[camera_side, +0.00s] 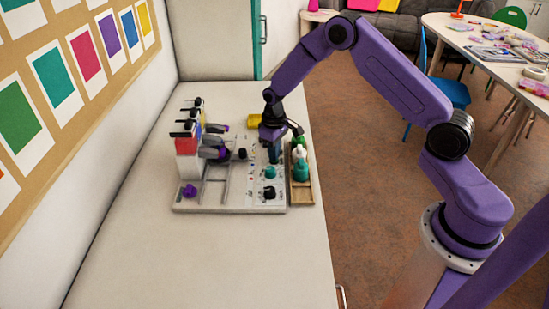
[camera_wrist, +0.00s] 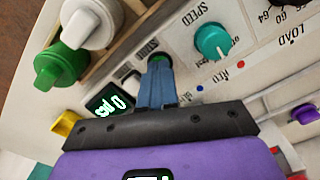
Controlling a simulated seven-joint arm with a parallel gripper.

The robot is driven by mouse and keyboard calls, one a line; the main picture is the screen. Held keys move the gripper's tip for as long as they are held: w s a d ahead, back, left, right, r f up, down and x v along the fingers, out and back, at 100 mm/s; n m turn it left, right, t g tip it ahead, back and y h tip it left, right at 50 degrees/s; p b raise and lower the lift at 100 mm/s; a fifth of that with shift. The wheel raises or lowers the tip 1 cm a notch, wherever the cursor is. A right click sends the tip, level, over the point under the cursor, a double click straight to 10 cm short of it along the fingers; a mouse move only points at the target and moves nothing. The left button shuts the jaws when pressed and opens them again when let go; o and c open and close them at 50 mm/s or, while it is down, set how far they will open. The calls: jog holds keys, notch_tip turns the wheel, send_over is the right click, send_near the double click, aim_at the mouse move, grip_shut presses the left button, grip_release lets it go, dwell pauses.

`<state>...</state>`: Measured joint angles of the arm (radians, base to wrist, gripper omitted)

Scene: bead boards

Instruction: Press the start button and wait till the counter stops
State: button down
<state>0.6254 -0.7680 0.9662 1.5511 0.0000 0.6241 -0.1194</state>
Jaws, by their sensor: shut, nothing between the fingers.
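My gripper (camera_side: 275,159) is shut, its blue-grey fingers pointing down at the control panel of the bead board (camera_side: 228,207). In the wrist view my closed fingertips (camera_wrist: 158,66) are over the start button (camera_wrist: 159,55), beside a label that seems to read START. Only a green and dark rim of the button shows past the fingers. I cannot tell whether the tips touch it or press it. The counter (camera_wrist: 108,106) is a small dark display next to the fingers, with a lit 0 and small letters.
A teal speed knob (camera_wrist: 212,42) stands close beside the fingers. A wooden tray (camera_side: 301,199) with green and white pieces (camera_wrist: 90,22) runs along the panel's edge. Dispensers (camera_side: 187,150) stand on the board's left side. The table's front is clear.

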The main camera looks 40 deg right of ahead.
jog(key=shift+r, duration=3.5)
jog(key=s+a+r+n, duration=0.2)
jog(key=s+a+r, duration=0.3)
jog(key=s, duration=0.3)
jog(key=s+a+r+n, duration=0.2)
jog(key=s+a+r, duration=0.35)
jog(key=s, duration=0.25)
jog(key=s+d+r+n, duration=0.1)
jog(key=s+n, duration=0.1)
jog(key=s, duration=0.8)
jog(key=s+d+r+n, duration=0.2)
jog(key=s+n, duration=0.1)
jog(key=s, duration=0.8)
jog(key=shift+s+d+r+n, duration=0.15)
jog(key=shift+s+d+n, duration=0.1)
jog(key=shift+n, duration=0.05)
